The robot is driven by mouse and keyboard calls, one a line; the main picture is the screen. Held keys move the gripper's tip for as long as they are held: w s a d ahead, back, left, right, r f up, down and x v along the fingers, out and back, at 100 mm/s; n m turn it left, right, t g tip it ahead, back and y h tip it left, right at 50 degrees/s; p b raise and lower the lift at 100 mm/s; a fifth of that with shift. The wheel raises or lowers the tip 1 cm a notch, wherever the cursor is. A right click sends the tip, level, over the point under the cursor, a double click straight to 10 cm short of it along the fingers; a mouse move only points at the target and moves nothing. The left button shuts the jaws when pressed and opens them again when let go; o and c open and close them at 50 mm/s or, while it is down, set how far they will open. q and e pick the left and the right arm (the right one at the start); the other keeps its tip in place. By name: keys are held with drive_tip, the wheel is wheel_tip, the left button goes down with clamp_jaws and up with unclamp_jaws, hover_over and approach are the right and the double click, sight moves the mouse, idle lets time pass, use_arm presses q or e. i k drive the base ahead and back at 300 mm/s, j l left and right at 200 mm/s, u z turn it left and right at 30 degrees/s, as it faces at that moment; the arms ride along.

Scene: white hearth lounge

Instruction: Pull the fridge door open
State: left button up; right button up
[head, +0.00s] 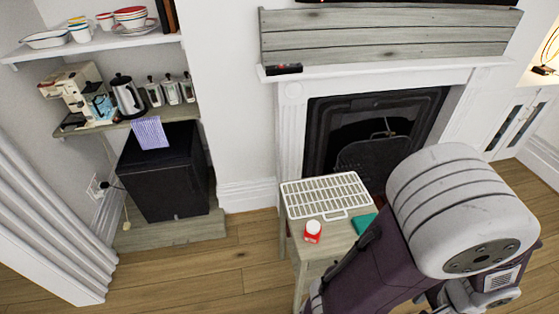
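The fridge (165,172) is a small black box in the alcove at the left of the head view. It stands on a low wooden base under a shelf. Its door looks shut against the body, and I cannot make out a handle. A striped cloth hangs from the shelf in front of its upper part. A thick grey and purple link of my arm fills the lower right. Neither of my grippers can be seen.
A small wooden table (338,238) with a white rack (325,195) and a red-and-white jar (312,232) stands right of the fridge, before the fireplace (372,130). A coffee machine and kettle (128,97) sit above the fridge. Bare floor (190,270) lies before it.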

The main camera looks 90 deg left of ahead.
sight(162, 190)
drive_tip(key=k+j+z, duration=0.2)
drive_tip(key=z, duration=0.3)
drive_tip(key=k+j+z, duration=0.1)
drive_tip(key=k+z, duration=0.25)
drive_tip(key=z, duration=0.15)
drive_tip(key=k+z, duration=0.3)
drive_tip(key=z, duration=0.2)
drive_tip(key=k+l+z, duration=0.15)
drive_tip(key=k+z, duration=0.15)
drive_tip(key=z, duration=0.2)
drive_tip(key=k+l+z, duration=0.25)
drive_tip(key=z, duration=0.25)
drive_tip(key=k+j+u, duration=0.1)
drive_tip(key=k, duration=0.25)
drive_tip(key=k+j, duration=0.3)
drive_tip(key=u, duration=0.85)
drive_tip(key=j+u, duration=0.15)
drive_tip(key=u, duration=0.7)
drive_tip(key=j+u, duration=0.1)
drive_tip(key=u, duration=0.75)
drive_tip(key=j+u, duration=0.1)
drive_tip(key=u, duration=1.65)
drive_tip(key=i+u, duration=0.1)
drive_tip(key=u, duration=1.6)
drive_tip(key=i+l+u, duration=0.1)
drive_tip(key=u, duration=0.75)
